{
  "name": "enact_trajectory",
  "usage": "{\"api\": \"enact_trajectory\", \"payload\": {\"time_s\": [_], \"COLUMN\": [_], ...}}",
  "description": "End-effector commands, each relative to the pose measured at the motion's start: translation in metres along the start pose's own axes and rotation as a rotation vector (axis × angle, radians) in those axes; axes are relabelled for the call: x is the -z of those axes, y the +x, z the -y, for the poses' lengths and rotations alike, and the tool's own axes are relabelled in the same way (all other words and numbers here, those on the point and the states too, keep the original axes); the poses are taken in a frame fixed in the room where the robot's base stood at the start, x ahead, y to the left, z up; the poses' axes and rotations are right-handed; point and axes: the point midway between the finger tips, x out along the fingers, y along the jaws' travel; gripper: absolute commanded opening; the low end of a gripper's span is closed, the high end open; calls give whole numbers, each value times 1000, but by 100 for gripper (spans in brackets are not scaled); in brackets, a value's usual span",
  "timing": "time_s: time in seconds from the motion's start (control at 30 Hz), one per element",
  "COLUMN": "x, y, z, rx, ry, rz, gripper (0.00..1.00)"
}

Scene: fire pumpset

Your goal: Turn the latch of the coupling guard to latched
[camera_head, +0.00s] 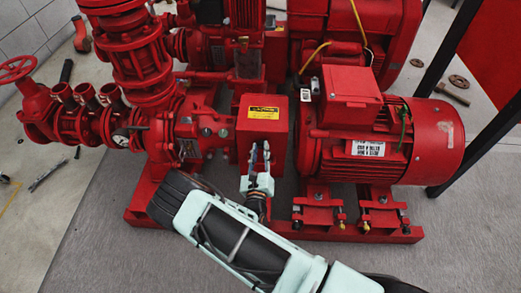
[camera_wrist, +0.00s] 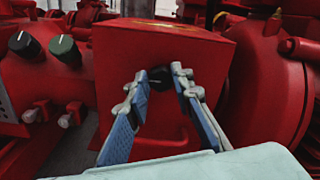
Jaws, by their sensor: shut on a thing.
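The coupling guard (camera_head: 279,123) is a red box with a yellow label on top, between the pump and the motor. In the wrist view its front face (camera_wrist: 215,58) fills the middle. The latch (camera_wrist: 160,78) is a small dark piece on that face, mostly hidden between the fingertips, so its angle cannot be read. My gripper (camera_head: 259,150) is at the guard's front. In the wrist view my gripper (camera_wrist: 160,76) has one finger on each side of the latch, shut on it.
The red motor (camera_head: 428,140) stands close on the right. The pump (camera_head: 190,130) with a gauge (camera_head: 120,139) and valves is close on the left. The red base frame (camera_head: 345,234) runs below. Tools lie on the floor at the left, and a black post (camera_head: 450,48) stands at the right.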

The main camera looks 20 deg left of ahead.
Motion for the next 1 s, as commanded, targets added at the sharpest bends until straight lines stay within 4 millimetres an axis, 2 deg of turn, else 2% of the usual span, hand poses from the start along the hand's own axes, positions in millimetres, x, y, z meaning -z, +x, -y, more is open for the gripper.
{"api": "enact_trajectory", "payload": {"time_s": [0.03,0.17,0.57,1.0], "x": [0,0,-1,-2], "y": [0,0,0,0], "z": [0,0,2,4], "rx": [1,1,1,1], "ry": [0,0,77,441], "rz": [0,0,-1,-1], "gripper": [13,0,0,0]}}
